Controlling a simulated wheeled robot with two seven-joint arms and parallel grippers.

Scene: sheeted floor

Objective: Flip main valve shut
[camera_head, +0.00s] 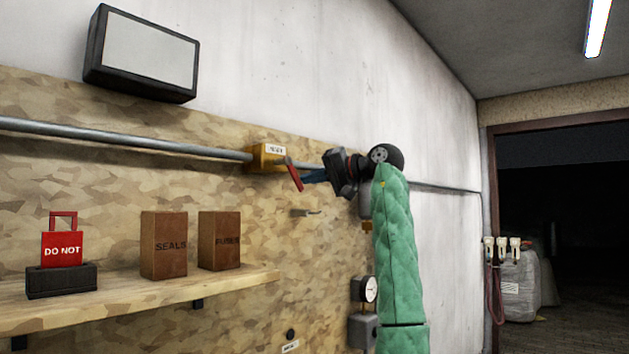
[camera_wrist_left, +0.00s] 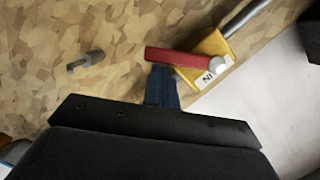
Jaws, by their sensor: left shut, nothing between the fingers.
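The main valve has a yellow body (camera_head: 266,157) on a grey pipe along the wall, with a label on its front. Its red lever (camera_head: 294,174) slants down and to the right of the body in the head view. In the left wrist view the yellow body (camera_wrist_left: 207,58) lies behind the red lever (camera_wrist_left: 183,58). My left gripper (camera_head: 306,176) is shut and empty, its blue fingers at the lever. In the wrist view the fingertips (camera_wrist_left: 163,72) meet the lever's edge; I cannot tell if they touch. My right gripper is not in view.
A shelf (camera_head: 230,286) at lower left bears a red DO NOT tag (camera_head: 62,250) on a dark base and two brown boxes, SEALS (camera_head: 164,246) and FUSES (camera_head: 219,241). A grey hook (camera_head: 305,212) sticks out below the valve. A gauge (camera_head: 369,289) is lower right.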

